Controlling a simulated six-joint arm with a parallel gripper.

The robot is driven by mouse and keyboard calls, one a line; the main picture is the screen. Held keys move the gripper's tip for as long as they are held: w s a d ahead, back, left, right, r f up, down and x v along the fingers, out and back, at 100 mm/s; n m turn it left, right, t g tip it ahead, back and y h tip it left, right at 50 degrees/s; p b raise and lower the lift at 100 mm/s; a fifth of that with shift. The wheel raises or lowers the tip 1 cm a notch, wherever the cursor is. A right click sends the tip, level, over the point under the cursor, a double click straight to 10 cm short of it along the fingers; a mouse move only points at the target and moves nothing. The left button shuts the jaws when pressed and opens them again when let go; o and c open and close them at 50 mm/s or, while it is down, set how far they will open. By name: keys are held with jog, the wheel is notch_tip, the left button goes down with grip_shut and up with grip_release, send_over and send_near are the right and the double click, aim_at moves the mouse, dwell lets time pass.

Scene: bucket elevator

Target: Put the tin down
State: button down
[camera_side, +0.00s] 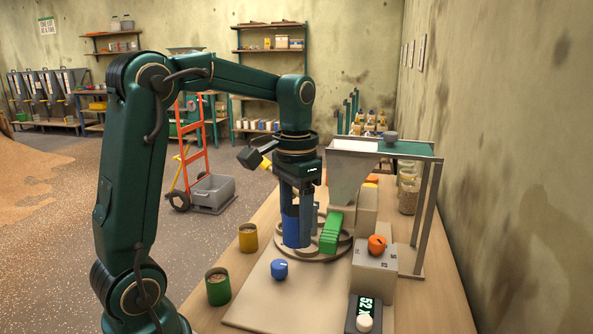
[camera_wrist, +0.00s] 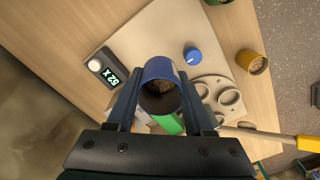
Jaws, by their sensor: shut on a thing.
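My gripper (camera_side: 297,205) is shut on a blue tin (camera_side: 297,232), which hangs upright between the fingers. In the wrist view the blue tin (camera_wrist: 160,72) sits between both fingers (camera_wrist: 161,100), and brown contents show inside it. In the side view the tin overlaps the left part of a round grey holder (camera_side: 340,252) with ring-shaped pockets. In the wrist view the holder (camera_wrist: 228,96) lies to the right of the tin. Whether the tin's base touches anything I cannot tell.
A yellow tin (camera_side: 248,238) and a green tin (camera_side: 217,287) stand on the bench's left. A blue knob (camera_side: 279,269) sits on the beige board (camera_side: 290,300). A green ribbed part (camera_side: 331,233) and grey hopper frame (camera_side: 428,205) stand right. A display (camera_side: 364,303) reads 52.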

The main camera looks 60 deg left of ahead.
jog(key=s+a+f+n, duration=0.2)
jog(key=a+f, duration=0.2)
jog(key=a, duration=0.5)
jog(key=n, duration=0.2)
send_over(233, 270)
notch_tip(233, 270, down, 6)
jog(key=shift+f, duration=2.35)
jog(key=c, duration=0.6)
grip_release()
jog(key=shift+f, duration=0.15)
jog(key=shift+o, duration=0.2)
jog(key=shift+m, duration=0.3)
